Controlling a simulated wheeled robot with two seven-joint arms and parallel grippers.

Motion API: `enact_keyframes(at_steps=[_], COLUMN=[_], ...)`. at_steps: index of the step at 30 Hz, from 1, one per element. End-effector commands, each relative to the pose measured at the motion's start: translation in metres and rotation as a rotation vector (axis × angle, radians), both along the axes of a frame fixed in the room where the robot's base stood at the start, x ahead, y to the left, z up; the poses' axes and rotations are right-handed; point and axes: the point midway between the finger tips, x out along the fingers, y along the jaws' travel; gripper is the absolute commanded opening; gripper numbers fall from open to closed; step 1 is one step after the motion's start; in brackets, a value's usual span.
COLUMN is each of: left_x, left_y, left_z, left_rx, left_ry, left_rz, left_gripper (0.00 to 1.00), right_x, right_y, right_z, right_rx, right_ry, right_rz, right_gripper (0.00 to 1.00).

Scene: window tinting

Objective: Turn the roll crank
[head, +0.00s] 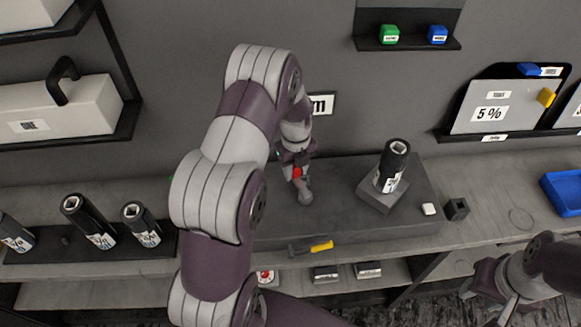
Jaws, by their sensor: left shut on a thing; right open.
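My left gripper (300,188) is at the back wall side of the grey bench block, shut on a small red piece (297,172) that looks like the crank's knob. The rest of the crank is hidden behind my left gripper and arm. A black roll (393,163) with a white label stands upright on a grey square stand (383,197), to the right of my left gripper and apart from it. My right gripper (500,297) is at the lower right, in front of the bench, open and empty.
A yellow-handled tool (318,246) lies at the block's front edge. A white block (429,209) and a small black holder (456,209) are right of the stand. Several black rolls (90,220) stand at the left. A blue tray (562,192) is at the right.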

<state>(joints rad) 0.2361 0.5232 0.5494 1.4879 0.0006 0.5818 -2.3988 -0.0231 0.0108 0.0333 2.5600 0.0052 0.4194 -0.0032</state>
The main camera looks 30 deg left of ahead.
Motion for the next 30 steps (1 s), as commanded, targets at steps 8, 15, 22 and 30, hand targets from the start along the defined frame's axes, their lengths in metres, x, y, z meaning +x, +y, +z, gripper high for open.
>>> enact_keyframes(at_steps=[8,15,22,30], left_x=[0.0041,0.0043,0.004,0.003], left_y=[-0.0023,-0.0026,-0.0026,-0.0029], left_z=[0.0016,0.0015,0.0015,0.0006], left_rx=[0.003,0.003,0.002,0.001], left_ry=[-0.007,-0.007,-0.006,-0.003], left_rz=[-0.049,-0.054,-0.053,-0.053], left_gripper=[0.0,0.0,0.52,0.57], right_x=[0.0,0.0,0.0,0.0], right_y=[0.0,0.0,0.0,0.0], right_z=[-0.0001,-0.0001,-0.0001,-0.0003], right_rx=[0.0,0.0,0.0,0.0], right_ry=[0.0,0.0,0.0,0.0], right_rz=[0.0,0.0,0.0,0.0], right_gripper=[0.43,0.43,0.43,0.43])
